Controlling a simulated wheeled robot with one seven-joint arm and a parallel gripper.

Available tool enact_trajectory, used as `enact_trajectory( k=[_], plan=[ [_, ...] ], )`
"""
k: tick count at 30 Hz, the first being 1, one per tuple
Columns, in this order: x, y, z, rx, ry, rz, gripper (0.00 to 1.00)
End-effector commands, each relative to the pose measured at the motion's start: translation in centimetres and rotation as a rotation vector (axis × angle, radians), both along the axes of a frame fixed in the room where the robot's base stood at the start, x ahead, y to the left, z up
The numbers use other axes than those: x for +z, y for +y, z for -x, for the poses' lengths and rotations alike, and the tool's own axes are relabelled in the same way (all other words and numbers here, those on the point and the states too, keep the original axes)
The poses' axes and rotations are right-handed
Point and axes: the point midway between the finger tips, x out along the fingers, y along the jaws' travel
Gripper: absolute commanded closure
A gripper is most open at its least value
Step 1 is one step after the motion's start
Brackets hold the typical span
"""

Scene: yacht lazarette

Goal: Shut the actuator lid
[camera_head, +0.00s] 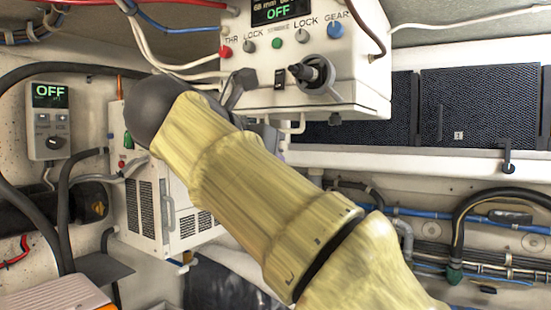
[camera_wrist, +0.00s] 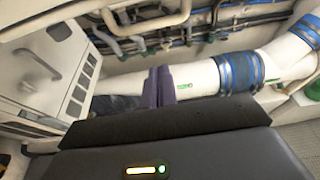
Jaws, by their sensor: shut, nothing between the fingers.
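My gripper (camera_wrist: 158,86) shows in the wrist view as two dark purple fingers pressed together, shut and empty. Behind the fingertips is a white pipe with blue bands; I cannot tell whether they touch it. In the head view my arm crosses the middle, and its fingers are not clearly visible. No part is marked as the actuator lid, and I cannot pick it out for certain. A white control box (camera_head: 303,96) with a black knob hangs at the top middle. A white vented cabinet (camera_head: 147,205) stands behind my arm and shows at the left in the wrist view (camera_wrist: 35,72).
A small panel (camera_head: 48,121) reading OFF is on the left wall. Dark mesh panels (camera_head: 480,107) line the back right. Hoses and cables (camera_head: 495,240) run along the lower right wall. The banded pipe (camera_wrist: 197,79) lies close behind my fingers.

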Motion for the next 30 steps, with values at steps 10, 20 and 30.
enact_trajectory(
  k=[10,20,30],
  plan=[
    [4.0,3.2,4.6,0.0,0.0,-0.004,1.0],
    [5.1,4.5,6.5,-0.004,0.001,-0.002,1.0],
    [5.1,4.5,6.5,-0.003,0.001,-0.002,1.0]
  ],
)
